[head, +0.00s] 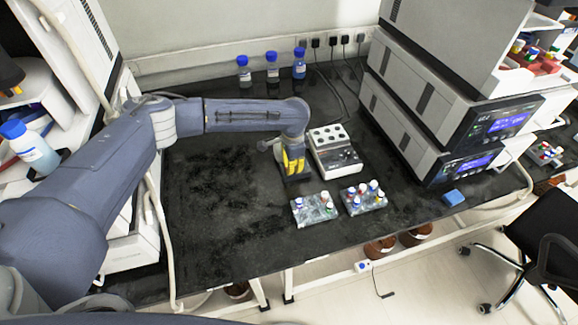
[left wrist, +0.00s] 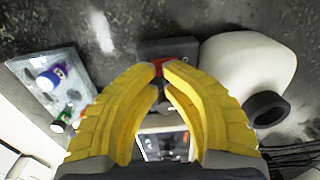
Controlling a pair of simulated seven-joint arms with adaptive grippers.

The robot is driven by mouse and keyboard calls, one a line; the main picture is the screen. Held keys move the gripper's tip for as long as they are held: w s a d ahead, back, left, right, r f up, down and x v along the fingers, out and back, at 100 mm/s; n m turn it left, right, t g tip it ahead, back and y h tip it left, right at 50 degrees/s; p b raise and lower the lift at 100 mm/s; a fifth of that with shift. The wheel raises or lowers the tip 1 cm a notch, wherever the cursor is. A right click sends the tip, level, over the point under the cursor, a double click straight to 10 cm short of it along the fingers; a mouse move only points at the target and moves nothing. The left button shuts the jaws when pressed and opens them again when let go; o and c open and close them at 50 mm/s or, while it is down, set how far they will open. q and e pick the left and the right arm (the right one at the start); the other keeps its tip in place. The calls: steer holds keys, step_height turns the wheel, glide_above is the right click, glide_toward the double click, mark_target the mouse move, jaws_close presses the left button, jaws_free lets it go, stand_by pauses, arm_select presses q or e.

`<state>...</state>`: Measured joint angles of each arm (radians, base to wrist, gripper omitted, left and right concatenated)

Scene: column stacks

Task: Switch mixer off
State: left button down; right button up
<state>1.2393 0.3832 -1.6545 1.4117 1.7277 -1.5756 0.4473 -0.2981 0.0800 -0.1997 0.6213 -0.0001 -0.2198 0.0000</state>
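My left gripper (head: 293,160) has yellow fingers and hangs low over the bench, left of a white device with several round holes (head: 333,148). In the left wrist view the fingertips (left wrist: 162,68) are together, right over a small red part (left wrist: 161,66) on a dark grey box (left wrist: 172,47), which looks like a switch. Next to it is a rounded white body (left wrist: 248,68) with a dark round end; these look like the mixer. My arm and gripper hide most of it in the head view. I cannot tell whether the tips touch the red part. My right gripper is out of view.
Two tube racks, left (head: 314,210) and right (head: 363,197), stand in front of my gripper. Blue-capped bottles (head: 272,68) line the back wall. Stacked instruments (head: 440,110) fill the right. The dark bench (head: 215,215) is clear at front left.

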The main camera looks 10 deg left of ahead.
arm_select(q)
steer(key=shift+s+d+f, duration=0.1)
steer(key=shift+s+f, duration=0.15)
steer(key=shift+s, duration=0.05)
steer(key=shift+s+f, duration=0.15)
steer(key=shift+f, duration=0.25)
stand_by(1.6)
steer(key=shift+w+a+r, duration=0.1)
steer(key=shift+w+a, duration=0.15)
steer(key=shift+w, duration=0.2)
steer(key=shift+w+a+r, duration=0.1)
steer(key=shift+w+a, duration=0.15)
steer(key=shift+w, duration=0.2)
steer(key=shift+w+r, duration=0.2)
steer(key=shift+r, duration=0.25)
step_height(320, 180, up, 13)
steer(key=w, duration=0.1)
steer(key=shift+w+a, duration=0.35)
steer(key=shift+w, duration=0.05)
steer(key=shift+f, duration=0.1)
